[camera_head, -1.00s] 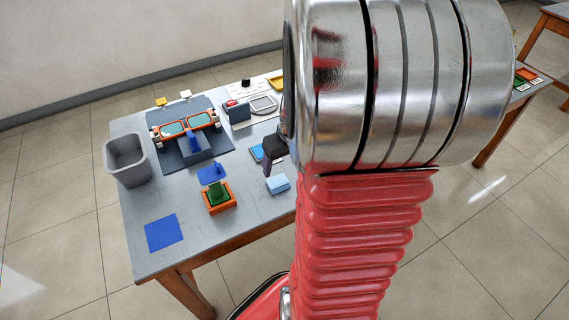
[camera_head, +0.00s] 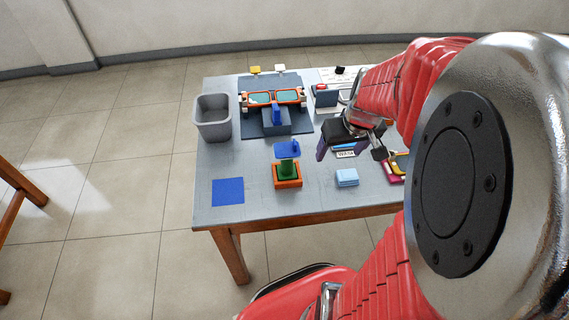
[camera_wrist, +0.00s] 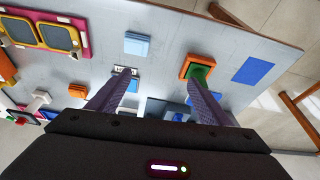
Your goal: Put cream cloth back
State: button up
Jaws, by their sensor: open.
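I cannot make out a cream-coloured cloth in either view. A folded light-blue stack (camera_head: 347,177) that looks like cloth lies near the table's front edge; it also shows in the wrist view (camera_wrist: 137,44). My gripper (camera_head: 350,150) is above the table, behind that stack, over a labelled spot with a blue pad (camera_head: 343,146). In the wrist view my gripper (camera_wrist: 157,80) has its two fingers wide apart with nothing between them. The fingers partly hide the label and pad.
An orange holder with a green piece (camera_head: 287,174) stands left of the light-blue stack. A flat blue square (camera_head: 228,191) lies front left. A grey bin (camera_head: 212,118) and a stand with orange glasses (camera_head: 272,97) are behind. A pink tray with yellow frames (camera_wrist: 65,35) is beside the stack.

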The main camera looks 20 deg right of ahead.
jog(key=s+a+r, duration=0.2)
jog(key=a+r, duration=0.2)
jog(key=a, duration=0.2)
jog(key=s+a+r+n+t, duration=0.1)
jog(key=s+a+r, duration=0.2)
jog(key=a, duration=0.4)
jog(key=s+a+r+n, duration=0.1)
jog(key=s+a+r, duration=0.1)
jog(key=a+r, duration=0.2)
jog(key=shift+s+a+r+t+y, duration=0.35)
jog(key=shift+s+a+t+y, duration=0.05)
jog(key=shift+a, duration=0.8)
